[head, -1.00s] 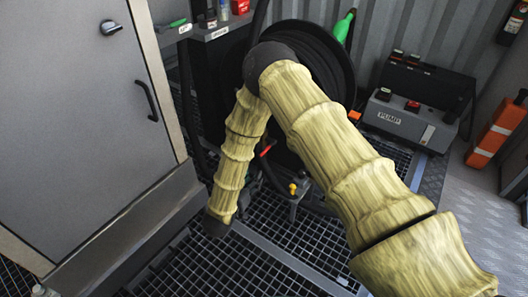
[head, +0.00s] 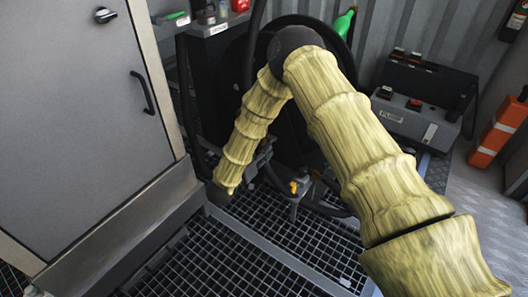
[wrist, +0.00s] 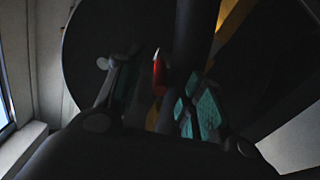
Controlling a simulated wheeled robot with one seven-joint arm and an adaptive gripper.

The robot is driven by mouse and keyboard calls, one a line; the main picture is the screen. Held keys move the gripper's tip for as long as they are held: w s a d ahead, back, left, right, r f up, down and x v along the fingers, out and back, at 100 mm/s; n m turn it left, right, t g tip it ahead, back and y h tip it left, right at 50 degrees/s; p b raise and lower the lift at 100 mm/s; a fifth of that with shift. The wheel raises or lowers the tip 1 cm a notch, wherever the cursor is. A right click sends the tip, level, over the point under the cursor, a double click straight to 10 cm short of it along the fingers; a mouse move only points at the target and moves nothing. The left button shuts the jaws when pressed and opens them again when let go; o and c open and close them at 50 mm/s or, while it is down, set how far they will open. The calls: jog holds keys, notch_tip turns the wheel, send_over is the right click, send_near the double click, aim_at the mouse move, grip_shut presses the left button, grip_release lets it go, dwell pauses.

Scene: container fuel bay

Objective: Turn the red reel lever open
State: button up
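The red reel lever (wrist: 159,74) shows in the wrist view as a short red handle with a pale tip, near the middle of the dark picture. My gripper (wrist: 161,88) is open there, with one finger left and one right of the lever. Greenish pads show on the fingers; contact with the lever cannot be told. In the head view the lever is not visible, and my yellow-sleeved arm covers much of that area. The black hose reel (head: 348,62) stands behind my arm, partly hidden.
A grey cabinet (head: 70,120) with a black handle stands close on the left. A pump box (head: 405,116) is right of my arm. A yellow fitting (head: 293,187) sits low beside the reel. An orange case (head: 497,132) stands far right. Grating floor (head: 270,225) lies open in front.

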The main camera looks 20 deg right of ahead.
jog(key=shift+x, duration=0.8)
jog(key=shift+a, duration=0.1)
grip_shut()
